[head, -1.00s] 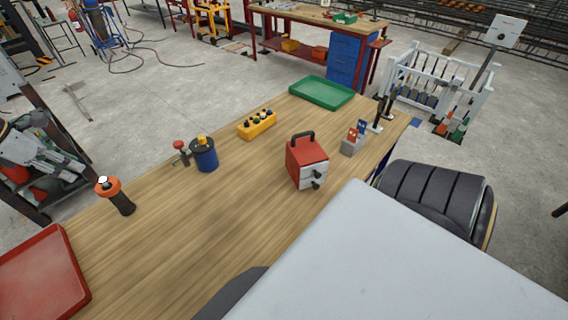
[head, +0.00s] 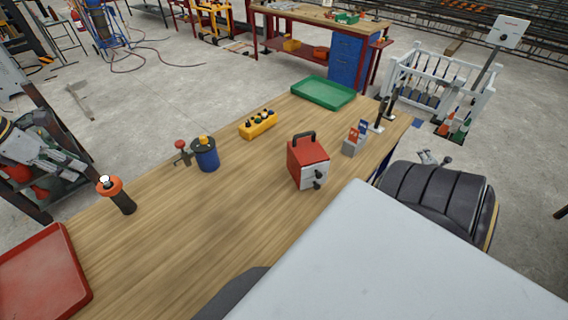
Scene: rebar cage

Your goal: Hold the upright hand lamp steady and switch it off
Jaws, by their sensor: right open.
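The hand lamp (head: 118,195) stands upright at the left part of the wooden table. It has a black handle, an orange collar and a bright white top. My right gripper (head: 433,157) shows small and grey at the right, just beyond my dark arm link. It is open and empty, beyond the table's right edge and far from the lamp. My left gripper is not in view. No gripper touches the lamp.
The wooden table (head: 190,245) also holds a red tray (head: 42,275), a blue can (head: 206,157), a red-knobbed clamp (head: 181,151), a yellow button box (head: 258,124), a red-and-white box (head: 308,162) and a green tray (head: 323,93). The table around the lamp is clear.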

